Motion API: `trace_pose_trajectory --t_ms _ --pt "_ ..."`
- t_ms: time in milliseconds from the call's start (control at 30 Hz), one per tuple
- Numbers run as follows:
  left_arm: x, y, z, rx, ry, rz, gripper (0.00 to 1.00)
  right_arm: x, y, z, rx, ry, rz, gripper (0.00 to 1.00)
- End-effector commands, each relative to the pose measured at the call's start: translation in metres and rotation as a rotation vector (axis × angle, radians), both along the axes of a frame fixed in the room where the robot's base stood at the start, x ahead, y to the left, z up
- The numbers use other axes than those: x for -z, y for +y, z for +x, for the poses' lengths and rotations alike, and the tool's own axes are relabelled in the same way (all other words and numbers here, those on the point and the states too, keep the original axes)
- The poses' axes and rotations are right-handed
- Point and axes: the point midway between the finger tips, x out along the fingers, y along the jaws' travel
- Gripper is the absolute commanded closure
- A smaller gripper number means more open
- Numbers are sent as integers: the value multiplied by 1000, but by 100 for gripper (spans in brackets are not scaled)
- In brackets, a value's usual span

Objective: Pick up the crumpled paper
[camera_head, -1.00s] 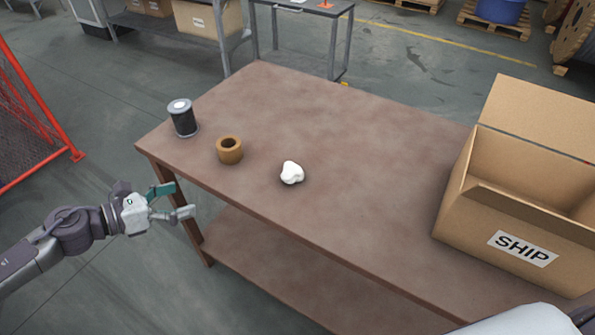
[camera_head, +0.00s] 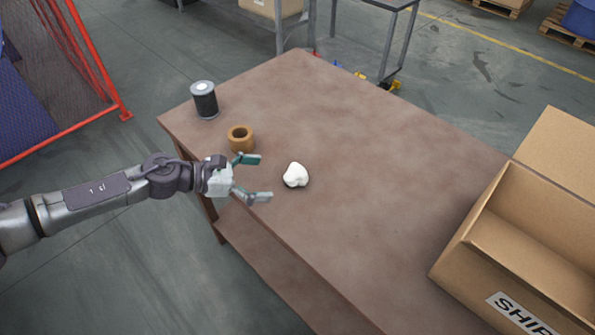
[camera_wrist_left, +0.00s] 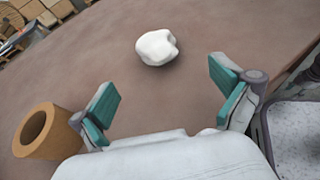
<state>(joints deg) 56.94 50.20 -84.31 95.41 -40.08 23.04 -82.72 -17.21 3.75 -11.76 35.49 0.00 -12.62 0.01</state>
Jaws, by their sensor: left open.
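The crumpled paper (camera_head: 296,175) is a small white lump lying on the brown table (camera_head: 370,190), near its left front edge. It also shows in the left wrist view (camera_wrist_left: 157,47), ahead of the fingers and roughly centred between them. My left gripper (camera_head: 258,178) is open and empty, just left of the paper, with its fingertips pointing at it and a gap between. In the left wrist view my left gripper (camera_wrist_left: 168,104) has its two teal-padded fingers spread wide. My right gripper is not in view.
A tan ring-shaped roll (camera_head: 241,139) stands close behind my left gripper, and shows at the left in the wrist view (camera_wrist_left: 42,132). A dark spool (camera_head: 204,100) stands at the far left corner. An open cardboard box marked SHIP (camera_head: 478,276) sits at the right. The table's middle is clear.

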Motion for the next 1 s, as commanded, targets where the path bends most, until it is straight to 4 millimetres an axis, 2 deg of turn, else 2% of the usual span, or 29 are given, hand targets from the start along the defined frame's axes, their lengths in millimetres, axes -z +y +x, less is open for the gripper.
trace_pose_trajectory --t_ms 33,267,500,633,833,867,1000 --pt "1 -7 2 2 0 -1 0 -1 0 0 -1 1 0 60" --pt "6 -21 8 1 -1 -1 0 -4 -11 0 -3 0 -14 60" --pt "18 -52 21 1 0 -1 0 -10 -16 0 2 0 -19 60" --pt "22 -59 23 1 1 0 0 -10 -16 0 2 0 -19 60" --pt "22 -59 23 0 1 0 0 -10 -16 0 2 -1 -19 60" --pt "22 -59 23 0 1 0 2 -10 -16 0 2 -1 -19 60" --pt "22 -59 23 0 1 -1 25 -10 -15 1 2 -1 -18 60"
